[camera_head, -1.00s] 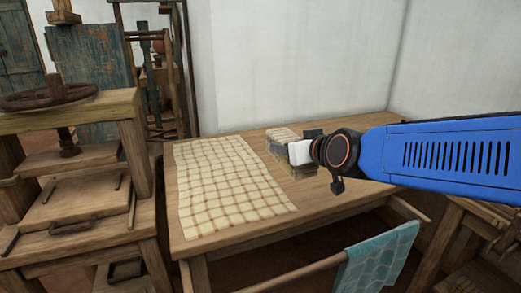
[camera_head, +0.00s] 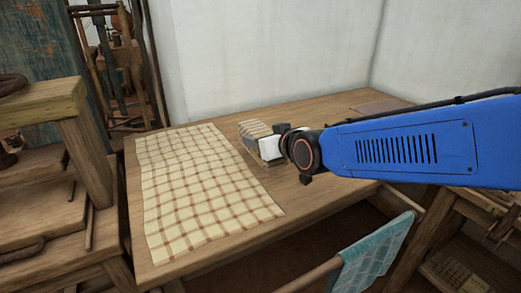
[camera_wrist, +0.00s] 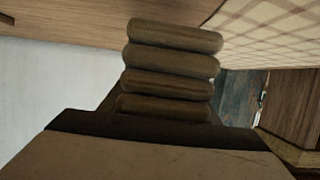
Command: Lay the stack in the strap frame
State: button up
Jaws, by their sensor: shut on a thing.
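The stack (camera_head: 255,129) is a small bundle of folded checked cloth, cream and brown, over the back middle of the table. My gripper (camera_head: 264,147) is shut on it, reaching in from the right. In the wrist view the stack (camera_wrist: 172,68) shows as several thick brown rounded folds, one above another, at the jaws. My gripper's dark jaw edge (camera_wrist: 160,128) spans the lower part of that view. My gripper hides part of the stack in the head view. I cannot tell whether the stack touches the table. I cannot make out the strap frame for certain.
A checked cloth (camera_head: 195,185) lies flat on the left of the wooden table (camera_head: 325,122). A flat brown piece (camera_head: 382,107) lies at the back right. A teal cloth (camera_head: 375,255) hangs on a rail in front. A wooden bench press (camera_head: 45,170) stands left; white walls close the back.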

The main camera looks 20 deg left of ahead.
jog(key=shift+f, duration=2)
jog(key=shift+f, duration=0.2)
jog(key=o, duration=1.3)
jog(key=shift+c, duration=0.2)
jog(key=shift+r, duration=0.15)
jog(key=shift+s+d+r, duration=0.15)
jog(key=shift+d, duration=0.05)
jog(key=v, duration=1.1)
jog(key=shift+s+d+r, duration=0.1)
jog(key=shift+s+d, duration=0.05)
jog(key=shift+d, duration=0.05)
